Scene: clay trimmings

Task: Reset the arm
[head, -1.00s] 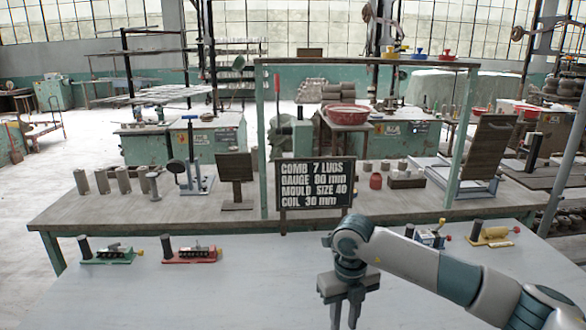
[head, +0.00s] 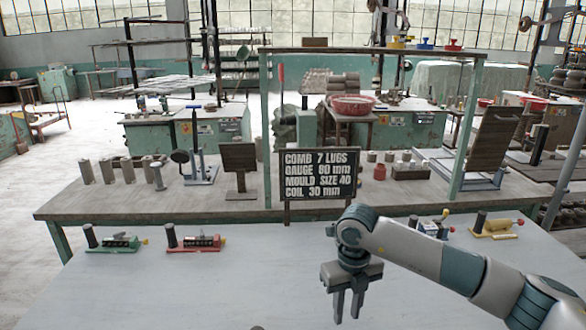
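My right arm reaches in from the lower right of the head view. Its gripper (head: 347,307) points down over the grey front table (head: 180,290), right of the middle. Its two fingers are apart with a gap between them, and nothing shows between them. How high the fingertips are above the table I cannot tell. My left gripper is not in view; a small dark shape shows at the bottom edge, too little to identify.
A green device (head: 118,242) and a red device (head: 195,241) stand at the table's back left. A blue device (head: 430,226) and a yellow device (head: 494,228) stand at the back right, near my arm. A black sign (head: 318,174) stands behind. The table's left front is clear.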

